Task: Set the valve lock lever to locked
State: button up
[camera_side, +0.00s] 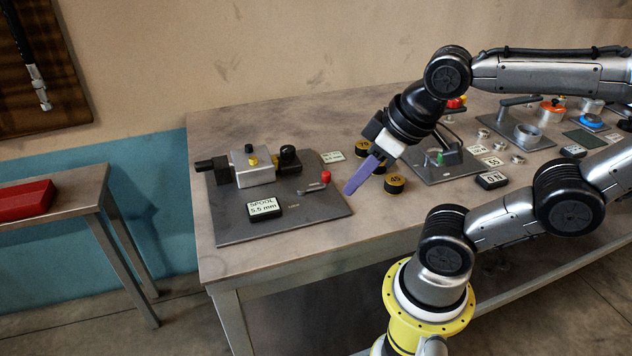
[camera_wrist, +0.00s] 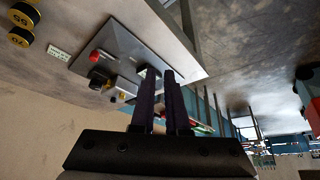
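A short metal lever with a red knob (camera_side: 325,177) lies on the right part of a grey base plate (camera_side: 235,227). A valve block (camera_side: 252,165) with black end fittings and a yellow knob stands at the back of that plate. My gripper (camera_side: 349,191) has purple fingers and points down and left, just right of the red knob and apart from it. In the wrist view, the fingers (camera_wrist: 160,73) have a narrow empty gap between them, and a red knob (camera_wrist: 95,56) shows to their left. The lever's position markings are too small to read.
A label block (camera_side: 264,208) reading "SPOOL 5.5 mm" sits at the plate's front. Yellow-black numbered cylinders (camera_side: 394,184) stand near my gripper. A second plate with a green part (camera_side: 440,158) lies to the right. A red box (camera_side: 25,198) rests on a side table at left.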

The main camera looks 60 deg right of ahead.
jog(key=shift+o, duration=1.2)
jog(key=shift+r, duration=0.35)
jog(key=o, duration=0.4)
jog(key=w+r, duration=0.1)
jog(key=w+d+r, duration=0.1)
jog(key=shift+r+m+g, duration=0.4)
jog(key=m+g, duration=0.5)
jog(key=m, duration=0.1)
send_over(326, 172)
notch_tip(326, 172, down, 3)
notch_tip(326, 172, down, 13)
jog(key=shift+a+f, duration=0.1)
jog(key=shift+f, duration=0.05)
grip_shut()
